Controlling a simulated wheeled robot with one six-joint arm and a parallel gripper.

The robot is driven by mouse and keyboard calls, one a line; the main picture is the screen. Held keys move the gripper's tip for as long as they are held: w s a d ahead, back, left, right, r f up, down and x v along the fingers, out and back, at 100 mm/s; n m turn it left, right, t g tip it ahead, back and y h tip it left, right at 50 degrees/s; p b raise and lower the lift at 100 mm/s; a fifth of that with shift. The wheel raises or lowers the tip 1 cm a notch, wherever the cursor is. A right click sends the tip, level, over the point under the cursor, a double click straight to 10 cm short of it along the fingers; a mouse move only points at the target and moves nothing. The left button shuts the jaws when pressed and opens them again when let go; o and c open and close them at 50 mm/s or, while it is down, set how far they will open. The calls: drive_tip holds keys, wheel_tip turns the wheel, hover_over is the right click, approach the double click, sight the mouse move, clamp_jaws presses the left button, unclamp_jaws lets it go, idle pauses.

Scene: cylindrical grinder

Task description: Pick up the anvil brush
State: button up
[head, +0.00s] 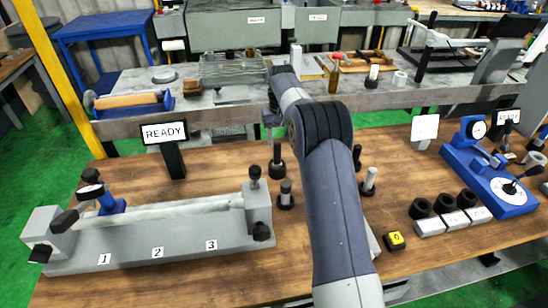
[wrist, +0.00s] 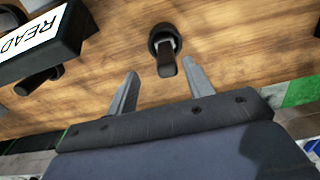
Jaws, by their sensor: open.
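In the wrist view, a dark-handled tool (wrist: 166,58) stands in a round black holder (wrist: 153,36) on the wooden bench. It seems to be the upright dark tool (head: 277,158) right of the left READY sign in the head view. It may be the anvil brush; its bristles cannot be made out and similar tools stand nearby. My gripper (wrist: 162,82) is open and empty, its two fingers on either side of the handle's near end in the picture. Whether they are level with it is unclear. In the head view my arm largely hides the gripper.
The left READY sign (head: 165,132) stands close to the tool, also in the wrist view (wrist: 38,40). Other upright tools (head: 285,194) (head: 369,181) stand near my arm. A grey numbered fixture (head: 150,250) lies left, a blue gauge stand (head: 490,180) right.

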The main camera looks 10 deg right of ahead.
sight(277, 164)
wheel_tip(277, 164, down, 3)
drive_tip(key=shift+r, duration=0.1)
drive_tip(key=f, duration=0.1)
drive_tip(key=f+p, duration=0.2)
drive_tip(key=f, duration=0.1)
drive_tip(key=shift+w+a+f, duration=0.1)
drive_tip(key=shift+w+a, duration=0.2)
drive_tip(key=shift+a, duration=0.1)
drive_tip(key=shift+f, duration=0.5)
drive_tip(key=c, duration=1.1)
